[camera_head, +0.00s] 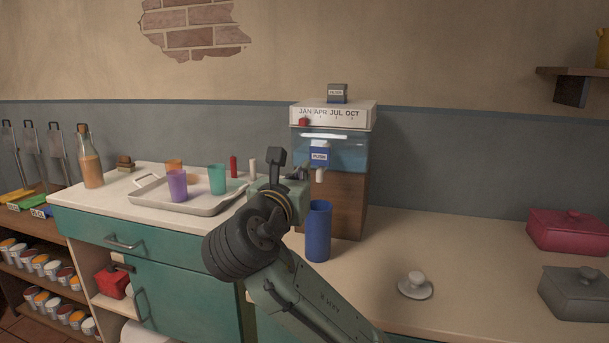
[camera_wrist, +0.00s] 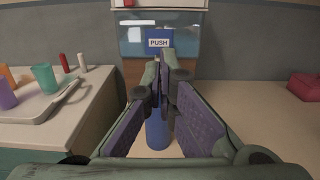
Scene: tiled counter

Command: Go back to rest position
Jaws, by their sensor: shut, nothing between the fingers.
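My gripper (camera_wrist: 164,85) is shut and empty. In the wrist view its fingertips meet just below the blue PUSH tab (camera_wrist: 159,42) of the water dispenser; I cannot tell whether they touch it. In the head view my arm reaches over the counter, and my wrist hides most of the gripper. The dispenser (camera_head: 333,150) stands against the wall with its tank of bluish water and the PUSH tab (camera_head: 319,155). A tall blue cup (camera_head: 318,232) stands upright on the counter below the spout, and it shows partly behind the fingers in the wrist view (camera_wrist: 157,132).
A tray (camera_head: 207,209) with purple, teal and orange cups lies on the left counter, near a bottle (camera_head: 90,163). A pale knobbed lid (camera_head: 415,286) lies right of the blue cup. Red (camera_head: 566,231) and grey (camera_head: 575,293) lidded dishes stand far right.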

